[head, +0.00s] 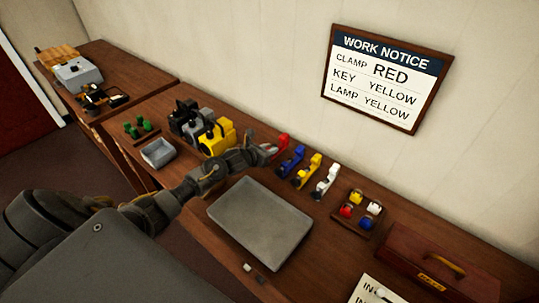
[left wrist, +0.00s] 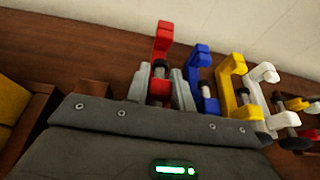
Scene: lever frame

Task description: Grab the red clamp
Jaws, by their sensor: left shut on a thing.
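The red clamp (head: 282,142) stands at the left end of a row of clamps near the wall on the wooden bench. In the left wrist view the red clamp (left wrist: 163,42) rises between my fingers. My left gripper (head: 268,151) reaches it from the left. In the left wrist view my left gripper (left wrist: 161,84) is shut on the clamp's lower part, one finger on each side. The base of the clamp is partly hidden by the gripper. My right gripper is in neither view.
Blue (head: 290,161), yellow (head: 306,172) and white (head: 327,181) clamps stand close by on the right. A flat grey tray (head: 260,222) lies in front. A yellow device (head: 217,137) is to the left. A wall notice (head: 387,78) reads clamp red.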

